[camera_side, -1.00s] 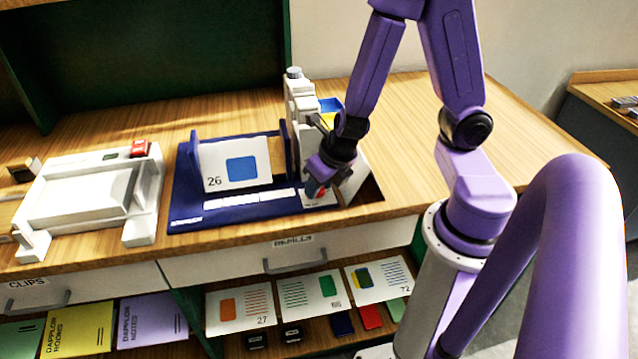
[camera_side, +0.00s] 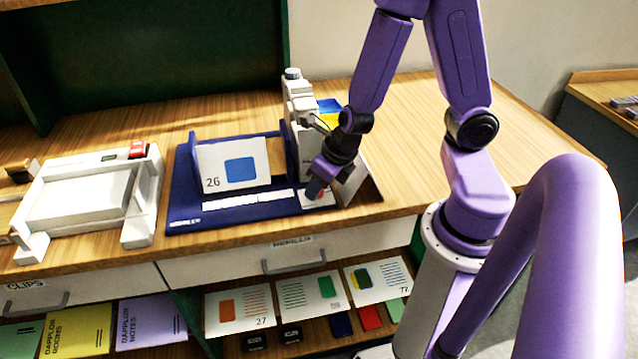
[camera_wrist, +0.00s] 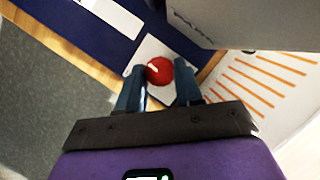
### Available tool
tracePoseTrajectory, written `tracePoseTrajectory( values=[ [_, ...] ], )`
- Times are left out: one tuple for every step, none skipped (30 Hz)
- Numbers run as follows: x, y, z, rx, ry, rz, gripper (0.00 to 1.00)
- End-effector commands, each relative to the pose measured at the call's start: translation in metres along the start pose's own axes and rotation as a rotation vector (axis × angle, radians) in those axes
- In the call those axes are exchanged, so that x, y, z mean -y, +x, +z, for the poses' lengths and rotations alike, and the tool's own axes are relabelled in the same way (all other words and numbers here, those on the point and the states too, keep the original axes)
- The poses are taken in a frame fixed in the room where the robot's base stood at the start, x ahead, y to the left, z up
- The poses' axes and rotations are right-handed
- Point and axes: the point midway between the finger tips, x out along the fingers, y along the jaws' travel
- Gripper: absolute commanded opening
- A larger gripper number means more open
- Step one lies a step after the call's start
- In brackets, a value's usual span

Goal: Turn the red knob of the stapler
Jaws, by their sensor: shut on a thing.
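The stapler (camera_side: 299,105) is a white upright machine at the right end of a blue base (camera_side: 185,205). Its red knob (camera_side: 320,195) sits on a small white plate at the base's front right, mostly hidden by my gripper in the side view. In the wrist view the round red knob (camera_wrist: 159,72) shows a white mark and lies at the tips of my two blue fingers. My gripper (camera_side: 316,190) reaches down to the plate and is shut on the knob, one finger on each side (camera_wrist: 160,85).
A card marked 26 (camera_side: 235,165) stands on the blue base. A white machine with a red button (camera_side: 138,149) is at left. Another printed card (camera_side: 354,180) leans right beside my gripper. The table's front edge and a drawer handle (camera_side: 295,262) are close below.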

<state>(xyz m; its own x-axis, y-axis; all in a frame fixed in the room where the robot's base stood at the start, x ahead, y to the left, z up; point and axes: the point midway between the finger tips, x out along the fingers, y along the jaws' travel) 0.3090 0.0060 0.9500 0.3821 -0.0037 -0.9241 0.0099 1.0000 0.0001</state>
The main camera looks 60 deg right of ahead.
Motion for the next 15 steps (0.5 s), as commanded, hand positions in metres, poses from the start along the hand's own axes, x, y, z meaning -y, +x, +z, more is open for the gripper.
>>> tracePoseTrajectory(
  values=[
    [-0.0002,0.0001,0.0013,0.004,0.001,-0.001,0.45],
    [-0.0002,0.0001,0.0013,0.003,0.001,-0.001,0.55],
    [-0.0002,0.0001,0.0012,0.003,0.001,0.000,0.60],
    [-0.0002,0.0001,0.0011,0.003,0.001,-0.001,0.60],
    [-0.0002,0.0001,0.0010,0.003,0.001,-0.001,0.60],
    [-0.0001,0.0001,0.0009,0.002,0.001,-0.001,0.60],
    [-0.0001,0.0001,0.0008,0.002,0.001,-0.001,0.60],
    [-0.0001,0.0001,0.0007,0.002,0.001,-0.001,0.60],
    [-0.0001,0.0001,0.0006,0.002,0.001,-0.001,0.60],
    [-0.0001,0.0001,0.0006,0.001,0.001,-0.001,0.60],
    [-0.0001,0.0001,0.0005,0.001,0.001,-0.001,0.60],
    [-0.0001,0.0001,0.0005,0.001,0.001,-0.001,0.60],
    [-0.0001,0.0001,0.0004,0.001,0.001,-0.001,0.60],
    [-0.0001,0.0001,0.0004,0.001,0.001,-0.001,0.60],
    [-0.0001,0.0000,0.0003,0.001,0.001,-0.001,0.60]
  ],
)
